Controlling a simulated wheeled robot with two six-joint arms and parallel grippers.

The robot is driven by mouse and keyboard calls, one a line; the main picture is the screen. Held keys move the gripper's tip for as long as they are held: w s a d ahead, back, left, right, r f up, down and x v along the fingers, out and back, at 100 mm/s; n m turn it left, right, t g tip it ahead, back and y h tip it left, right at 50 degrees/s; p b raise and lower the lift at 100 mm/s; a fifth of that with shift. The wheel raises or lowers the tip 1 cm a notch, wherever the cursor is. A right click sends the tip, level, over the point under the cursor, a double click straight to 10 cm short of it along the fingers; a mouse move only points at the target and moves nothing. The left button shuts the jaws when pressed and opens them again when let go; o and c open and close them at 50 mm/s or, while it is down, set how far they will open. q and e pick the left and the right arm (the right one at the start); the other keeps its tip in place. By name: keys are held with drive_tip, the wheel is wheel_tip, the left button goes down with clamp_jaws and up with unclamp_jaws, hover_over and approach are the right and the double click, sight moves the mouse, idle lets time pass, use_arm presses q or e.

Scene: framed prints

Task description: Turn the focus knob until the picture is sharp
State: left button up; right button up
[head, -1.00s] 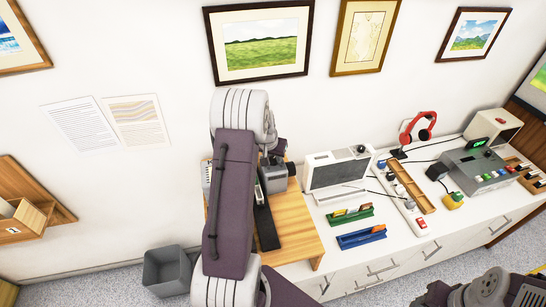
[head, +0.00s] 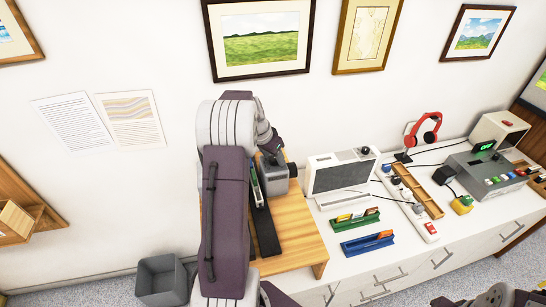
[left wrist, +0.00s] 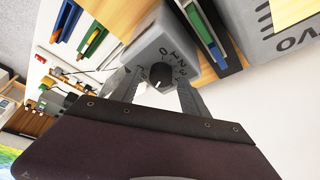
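The grey device (head: 273,180) stands on a wooden table beside the wall, with a dark round lens-like part at its right. In the left wrist view a grey box face (left wrist: 146,50) carries a dark round knob (left wrist: 161,75) with a white pointer mark, ringed by printed marks. My left gripper (left wrist: 160,80) has its fingers apart, one on each side of the knob, with a gap visible. In the head view my left gripper (head: 270,143) is above the grey device, partly hidden by its own arm. My right gripper is out of view; only part of that arm shows at the lower right.
The wooden table (head: 298,235) adjoins a white counter (head: 385,238). A grey bin (head: 162,280) is on the floor.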

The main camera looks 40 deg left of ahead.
use_arm(q)
drive_tip(key=b+v, duration=0.1)
drive_tip(key=v, duration=0.8)
drive_tip(key=shift+b, duration=0.3)
